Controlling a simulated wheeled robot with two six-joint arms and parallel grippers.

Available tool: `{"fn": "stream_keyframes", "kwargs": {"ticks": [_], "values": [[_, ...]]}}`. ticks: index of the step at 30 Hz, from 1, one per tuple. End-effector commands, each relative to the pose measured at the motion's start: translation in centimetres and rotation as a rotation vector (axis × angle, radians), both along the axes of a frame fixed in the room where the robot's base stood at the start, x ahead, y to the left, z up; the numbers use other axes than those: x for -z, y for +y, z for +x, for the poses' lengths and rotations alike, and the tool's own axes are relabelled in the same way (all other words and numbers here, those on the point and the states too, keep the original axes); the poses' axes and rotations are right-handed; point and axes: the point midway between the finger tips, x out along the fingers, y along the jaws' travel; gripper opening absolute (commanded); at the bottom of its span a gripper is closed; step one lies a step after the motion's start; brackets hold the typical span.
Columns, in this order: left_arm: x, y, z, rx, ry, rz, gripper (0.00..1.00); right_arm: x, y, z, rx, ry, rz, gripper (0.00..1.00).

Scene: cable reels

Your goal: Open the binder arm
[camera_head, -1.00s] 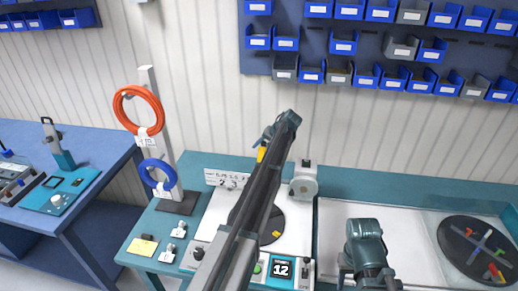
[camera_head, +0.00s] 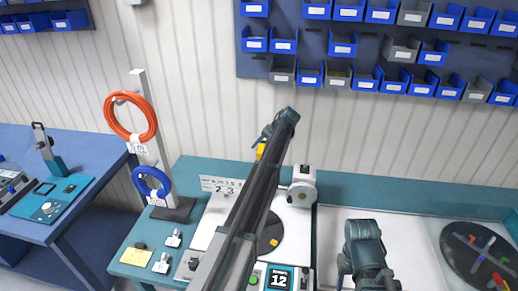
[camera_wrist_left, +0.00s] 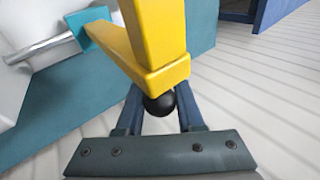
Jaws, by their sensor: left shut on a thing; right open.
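The yellow binder arm (camera_wrist_left: 155,45) fills the upper middle of the left wrist view, with a black ball knob (camera_wrist_left: 160,103) at its end. My left gripper (camera_wrist_left: 162,108) is shut on that knob, with a blue finger on each side. In the head view a small piece of the yellow arm (camera_head: 261,151) shows beside my left gripper (camera_head: 266,138), above the back of the binding station. My left arm hides much of the station. My right gripper (camera_head: 366,264) is open and empty near the front edge, its fingers hardly visible.
The station has a dark turntable (camera_head: 270,232), a grey-white motor unit (camera_head: 302,187) and a panel reading 12 (camera_head: 279,278). Orange (camera_head: 131,117) and blue (camera_head: 152,181) cable coils hang on a post at left. Another dark disc (camera_head: 480,252) with coloured pieces lies at right.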

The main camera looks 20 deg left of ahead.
Motion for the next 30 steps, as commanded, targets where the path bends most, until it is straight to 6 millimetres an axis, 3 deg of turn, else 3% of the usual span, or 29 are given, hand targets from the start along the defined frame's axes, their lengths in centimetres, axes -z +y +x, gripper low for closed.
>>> {"fn": "stream_keyframes", "kwargs": {"ticks": [6,7,11,23,30], "values": [[0.2,-0.3,0.1,0.002,-0.003,-0.007,0.00,0.1,0.0,0.0,0.000,0.000,0.000,0.50],[0.2,-0.3,0.1,0.002,-0.003,-0.007,0.42,0.1,0.0,0.0,0.000,0.000,0.000,0.50],[0.1,-0.2,0.1,0.002,-0.002,-0.006,0.65,0.1,0.0,0.0,0.000,0.000,0.000,0.50],[-0.2,-0.2,0.0,0.001,-0.001,-0.002,0.66,-0.2,0.0,0.0,0.000,0.000,0.000,0.50],[-1.9,-1.3,0.0,0.003,-0.001,-0.002,0.66,-2.0,0.0,0.0,0.002,0.000,0.000,0.50]]}}
